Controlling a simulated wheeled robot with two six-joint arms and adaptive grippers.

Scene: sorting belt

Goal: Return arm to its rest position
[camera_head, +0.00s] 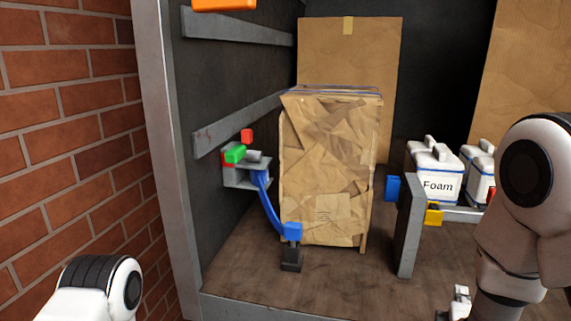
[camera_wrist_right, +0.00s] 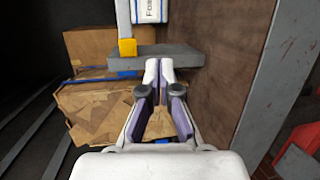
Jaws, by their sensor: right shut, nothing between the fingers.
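My right arm (camera_head: 520,200) comes in at the right edge of the head view, white with dark joint covers. A small part of my right gripper (camera_head: 459,303) shows low at the bottom edge. In the right wrist view my right gripper (camera_wrist_right: 160,68) has its fingertips together with nothing between them. A grey slab (camera_wrist_right: 185,58) lies just beyond the tips in that view; I cannot tell the exact gap. My left arm (camera_head: 97,288) shows as one white and dark link at the lower left; its gripper is out of view.
A wrapped brown box (camera_head: 330,175) stands in the container, with a blue strap (camera_head: 269,205) at its left. A grey upright panel (camera_head: 409,225) and white Foam canisters (camera_head: 436,178) stand right of it. A brick wall (camera_head: 70,130) is at far left. Wooden floor at front is clear.

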